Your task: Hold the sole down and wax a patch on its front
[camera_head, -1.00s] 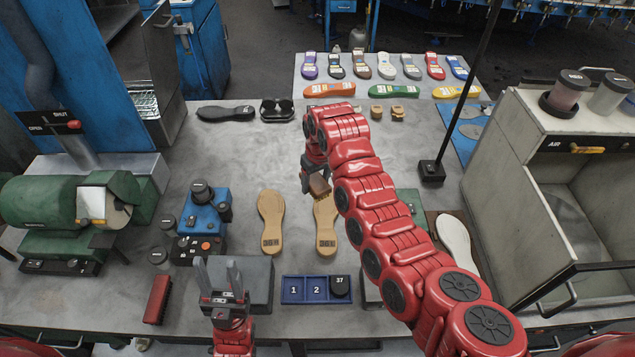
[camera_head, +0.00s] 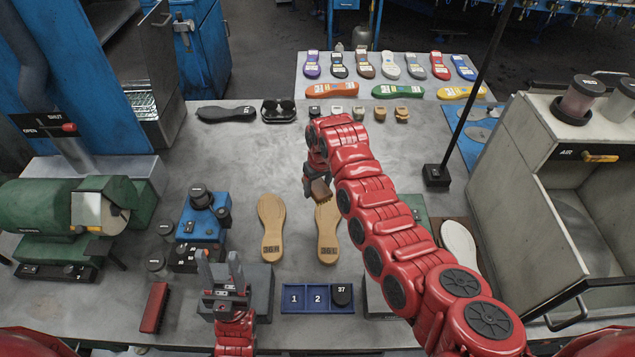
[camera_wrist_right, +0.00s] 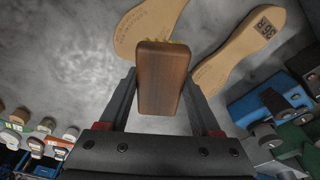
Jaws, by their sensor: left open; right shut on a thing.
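Two tan soles lie side by side on the grey bench, the left sole (camera_head: 271,225) and the right sole (camera_head: 327,235). Both also show in the right wrist view, one at the top (camera_wrist_right: 145,25) and one further right (camera_wrist_right: 240,52). My right gripper (camera_head: 318,183) is shut on a brown wooden block brush (camera_wrist_right: 163,78), held at the front end of the right sole; whether its bristles touch the sole I cannot tell. My left gripper (camera_head: 220,268) is open and empty, fingers up, over a dark grey block (camera_head: 262,285) nearer the bench's front edge.
A blue tray marked 1 and 2 (camera_head: 305,299) holds a dark puck. A red brush (camera_head: 155,307) lies at left. A blue device (camera_head: 203,220) and green grinder (camera_head: 60,215) stand left; a white sole (camera_head: 459,245) lies right. Coloured soles (camera_head: 390,65) line the back.

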